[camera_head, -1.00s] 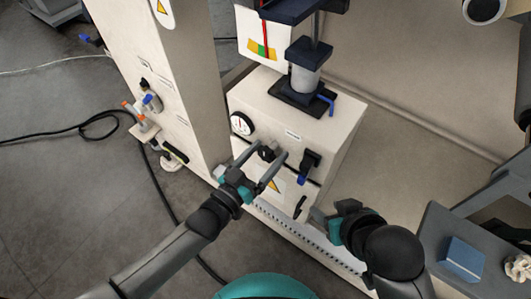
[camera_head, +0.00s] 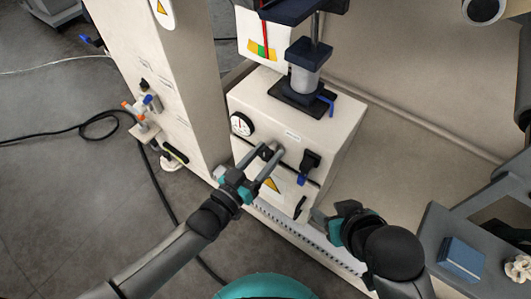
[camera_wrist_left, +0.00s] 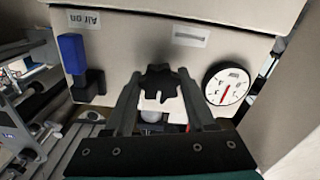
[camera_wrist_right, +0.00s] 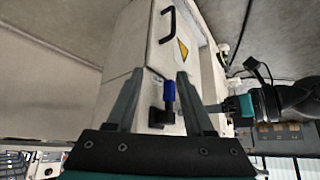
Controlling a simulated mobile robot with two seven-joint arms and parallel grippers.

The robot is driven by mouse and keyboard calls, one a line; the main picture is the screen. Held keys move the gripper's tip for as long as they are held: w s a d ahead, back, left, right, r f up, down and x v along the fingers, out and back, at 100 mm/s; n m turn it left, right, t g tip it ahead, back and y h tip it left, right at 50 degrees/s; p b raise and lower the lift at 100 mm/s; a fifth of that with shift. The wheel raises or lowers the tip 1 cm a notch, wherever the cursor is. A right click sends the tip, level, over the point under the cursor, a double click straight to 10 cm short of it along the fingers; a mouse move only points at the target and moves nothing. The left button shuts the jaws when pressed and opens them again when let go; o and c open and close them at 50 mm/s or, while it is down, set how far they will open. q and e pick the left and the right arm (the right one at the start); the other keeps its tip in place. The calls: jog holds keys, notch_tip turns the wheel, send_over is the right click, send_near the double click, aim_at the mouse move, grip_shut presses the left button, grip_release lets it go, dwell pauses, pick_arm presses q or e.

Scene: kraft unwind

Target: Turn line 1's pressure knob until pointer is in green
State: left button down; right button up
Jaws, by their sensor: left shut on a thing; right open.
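A dark lobed knob (camera_wrist_left: 160,82) on the front of the pale box shows in the left wrist view. My left gripper (camera_head: 268,149) is shut on the knob, one finger on each side, and partly hides it in the head view. A round white gauge (camera_wrist_left: 228,86) with a red pointer sits beside the knob; it also shows in the head view (camera_head: 241,124). Its markings are too small to tell whether the pointer lies in a green zone. My right gripper (camera_head: 322,214) is open and empty, low in front of the box.
A black valve with a blue handle (camera_head: 309,163) is right of the knob, near an "Air on" label (camera_wrist_left: 84,18). A coloured scale (camera_head: 262,50) with a red pointer stands above. A grey surface (camera_head: 438,222) with a blue block (camera_head: 464,257) is at right.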

pick_arm(q)
jog(key=shift+m, duration=0.3)
jog(key=shift+p, duration=0.3)
jog(key=m+p, duration=0.1)
jog(key=m, duration=0.1)
jog(key=shift+m, duration=0.4)
jog(key=m+p, duration=0.1)
jog(key=m, duration=0.6)
jog(key=shift+p, duration=0.35)
jog(key=shift+m, duration=0.7)
pick_arm(e)
jog(key=d+f+g, duration=0.1)
jog(key=s+f+g, duration=0.1)
jog(key=s+d+f+h, duration=0.1)
jog(key=shift+s+d+f+g, duration=0.15)
jog(key=shift+d+f+g, duration=0.15)
jog(key=shift+f+g, duration=0.1)
jog(key=shift+f, duration=0.1)
